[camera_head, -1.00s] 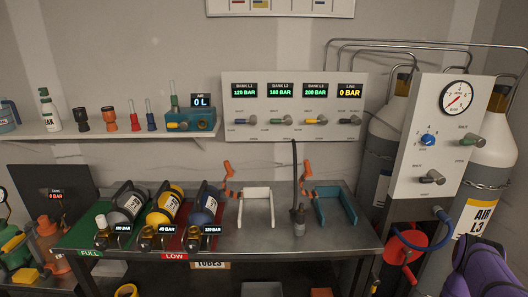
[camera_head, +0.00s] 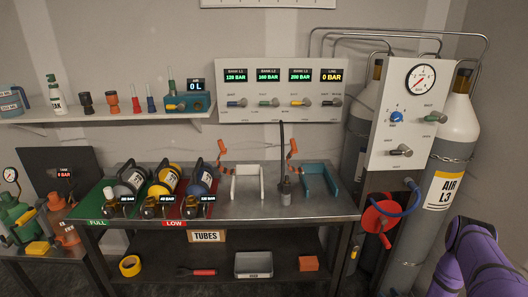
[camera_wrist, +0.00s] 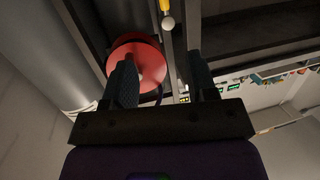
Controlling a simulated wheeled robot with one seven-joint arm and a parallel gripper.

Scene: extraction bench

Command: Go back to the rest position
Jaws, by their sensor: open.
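My gripper (camera_wrist: 163,85) shows in the wrist view with its two dark fingers spread apart and nothing between them. A red round reel (camera_wrist: 137,60) lies beyond the left finger in that view. In the head view, my purple arm (camera_head: 470,262) is at the lower right, in front of the cylinder marked AIR L3 (camera_head: 447,180). My gripper itself is out of the head view.
The steel bench (camera_head: 285,210) holds three small cylinders on green and red mats, a white cradle (camera_head: 247,182) and a teal cradle (camera_head: 322,180). The red reel with a blue hose (camera_head: 381,219) hangs below the gauge panel (camera_head: 405,120) near my arm.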

